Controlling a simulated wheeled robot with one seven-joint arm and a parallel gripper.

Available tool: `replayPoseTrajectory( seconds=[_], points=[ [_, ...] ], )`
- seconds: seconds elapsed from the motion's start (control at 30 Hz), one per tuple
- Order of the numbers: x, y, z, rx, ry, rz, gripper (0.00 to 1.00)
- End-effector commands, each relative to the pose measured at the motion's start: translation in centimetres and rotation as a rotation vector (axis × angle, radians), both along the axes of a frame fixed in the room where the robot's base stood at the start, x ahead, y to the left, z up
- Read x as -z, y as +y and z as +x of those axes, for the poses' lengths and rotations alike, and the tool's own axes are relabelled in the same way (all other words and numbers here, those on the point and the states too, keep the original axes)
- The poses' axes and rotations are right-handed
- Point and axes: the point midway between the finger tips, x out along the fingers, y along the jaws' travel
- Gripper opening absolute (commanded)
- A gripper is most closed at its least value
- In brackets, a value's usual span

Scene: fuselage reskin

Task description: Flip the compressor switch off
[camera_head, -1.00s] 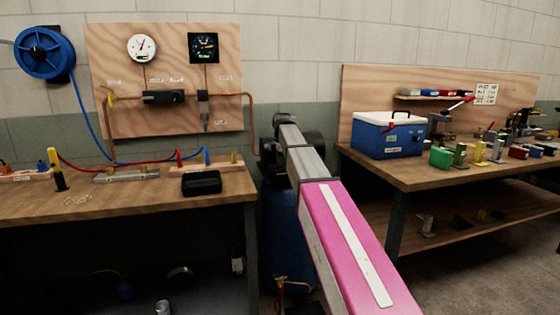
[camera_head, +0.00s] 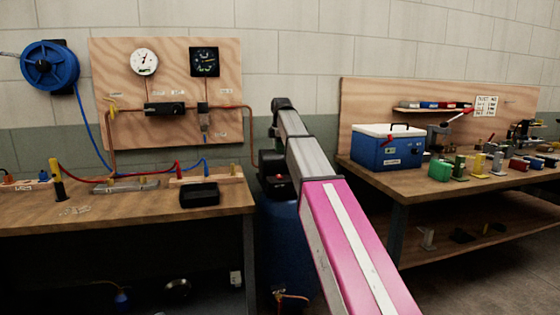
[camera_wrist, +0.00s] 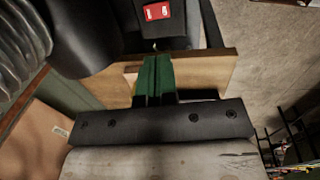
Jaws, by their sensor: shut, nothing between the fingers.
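The compressor's blue tank (camera_head: 280,235) stands on the floor between the two benches. Its black top unit (camera_head: 272,163) carries a small red part (camera_head: 278,179), perhaps the switch; its position is too small to tell. My arm crosses in front and hides part of the compressor. In the wrist view, my gripper's green fingers (camera_wrist: 156,60) are together and empty. A black box with a red patch (camera_wrist: 158,11) bearing small white marks lies beyond the fingertips, apart from them in the picture. The gripper's fingers are not visible in the head view.
The left bench (camera_head: 110,220) carries hoses and a black tray (camera_head: 199,195). A gauge board (camera_head: 125,125) stands behind it. The right bench (camera_head: 420,182) holds a blue cooler (camera_head: 384,152) and several small tools. In the wrist view a wooden edge (camera_wrist: 215,70) lies close behind the fingers.

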Motion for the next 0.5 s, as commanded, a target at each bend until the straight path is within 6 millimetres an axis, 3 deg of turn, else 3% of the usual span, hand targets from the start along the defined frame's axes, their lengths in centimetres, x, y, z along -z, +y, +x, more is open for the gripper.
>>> replayPoseTrajectory(
  seconds=[0.2, 0.5],
  points=[
    [-2.2, -0.1, -0.2, 0.0, 0.0, 0.0, 0.0],
    [-2.5, -0.1, -0.3, 0.0, 0.001, 0.0, 0.0]
  ],
)
